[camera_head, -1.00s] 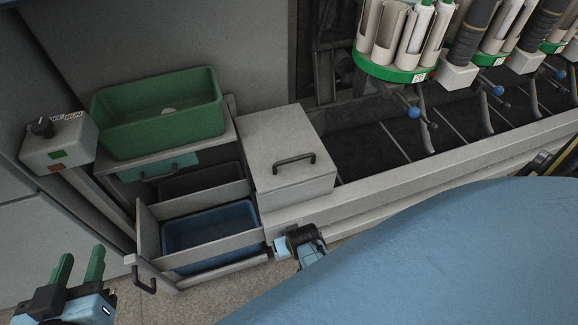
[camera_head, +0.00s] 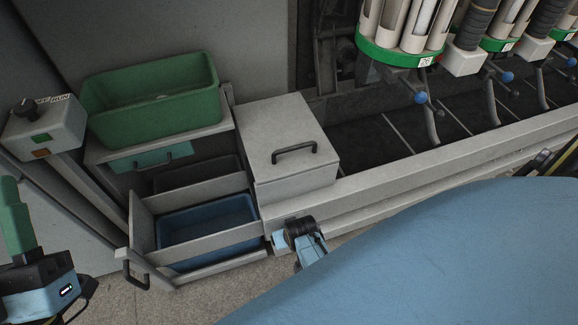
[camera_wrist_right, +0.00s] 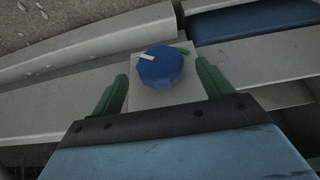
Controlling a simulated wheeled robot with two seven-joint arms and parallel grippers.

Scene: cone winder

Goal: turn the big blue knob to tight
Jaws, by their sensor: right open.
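The big blue knob (camera_wrist_right: 161,66) sits on a pale square plate (camera_wrist_right: 150,97) in the right wrist view. Its white pointer line points left. A short green mark (camera_wrist_right: 182,50) lies on the plate at the knob's upper right, away from the pointer. My right gripper (camera_wrist_right: 163,73) is open, with one green finger on each side of the knob and a visible gap on both sides. The knob cannot be made out in the head view. My left gripper (camera_head: 14,215) is at the left edge of the head view, partly cut off; its finger gap is not clear.
A switch box (camera_head: 45,128) stands at left, near a green bin (camera_head: 150,110). Below are an open drawer with a blue bin (camera_head: 205,232) and a grey lidded box (camera_head: 285,150). The machine's rail runs right, with green-based cone holders (camera_head: 395,55) above.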

